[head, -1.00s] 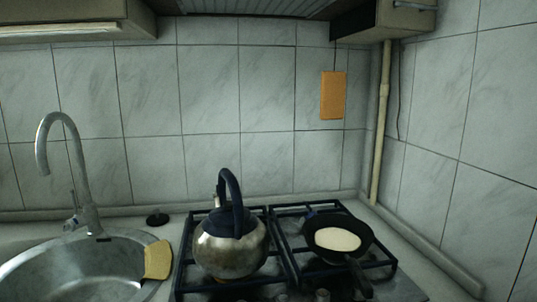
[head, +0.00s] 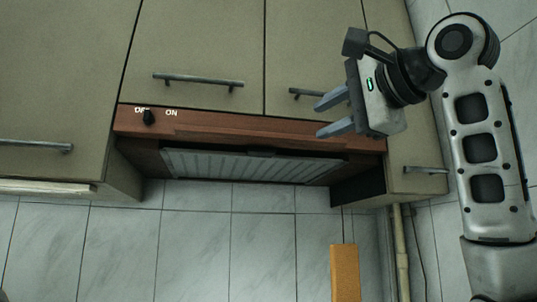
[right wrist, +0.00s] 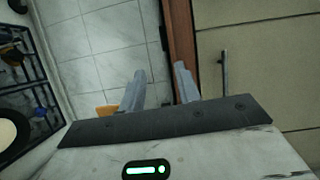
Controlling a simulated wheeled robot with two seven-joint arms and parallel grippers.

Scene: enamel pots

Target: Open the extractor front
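The extractor's reddish-brown wooden front (head: 235,133) runs under the wall cabinets in the head view. A black knob (head: 149,117) with OFF and ON marks sits at its left end. A grey slatted panel (head: 240,166) shows beneath the front. My right gripper (head: 320,118) is open and empty, in front of the right end of the extractor. Its fingers point left, and whether they touch anything cannot be told. In the right wrist view the open fingers (right wrist: 160,70) show near the brown front (right wrist: 181,45). My left gripper is in neither view.
Cabinet doors with bar handles (head: 198,80) stand above the extractor, and another cabinet handle (head: 425,169) is at its right. An orange board (head: 344,272) hangs on the tiled wall below. The right wrist view shows the hob (right wrist: 25,75) and a pan (right wrist: 12,130).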

